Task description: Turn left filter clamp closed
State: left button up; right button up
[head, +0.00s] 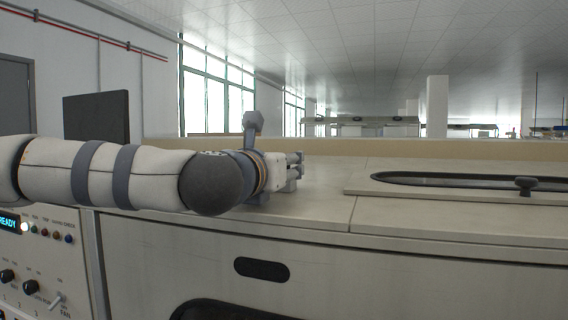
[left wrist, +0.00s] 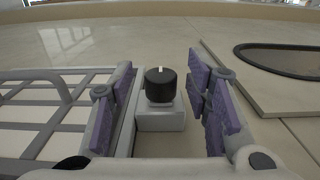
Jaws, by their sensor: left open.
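A black round knob (left wrist: 160,85) with a white mark on top, which looks like the left filter clamp, sits on a pale grey block (left wrist: 160,120) in the left wrist view. The white mark points away from me. My left gripper (left wrist: 161,73) is open, with its purple-padded fingers on either side of the knob and a gap on both sides. In the head view my left gripper (head: 292,168) is low over the bench top, pointing right, and the knob is hidden behind it. My right gripper is not in view.
A grey wire rack (left wrist: 50,110) lies left of the knob. A raised panel (head: 440,190) with an oval opening is on the right, with another dark knob (head: 525,185) at its edge. A control panel (head: 40,265) is at lower left. Bench top between is clear.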

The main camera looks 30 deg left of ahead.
pick_arm(q)
jog(key=shift+s+d+r, duration=0.1)
jog(key=shift+s+r, duration=0.05)
jog(key=shift+s, duration=0.1)
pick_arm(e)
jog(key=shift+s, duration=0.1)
pick_arm(q)
grip_shut()
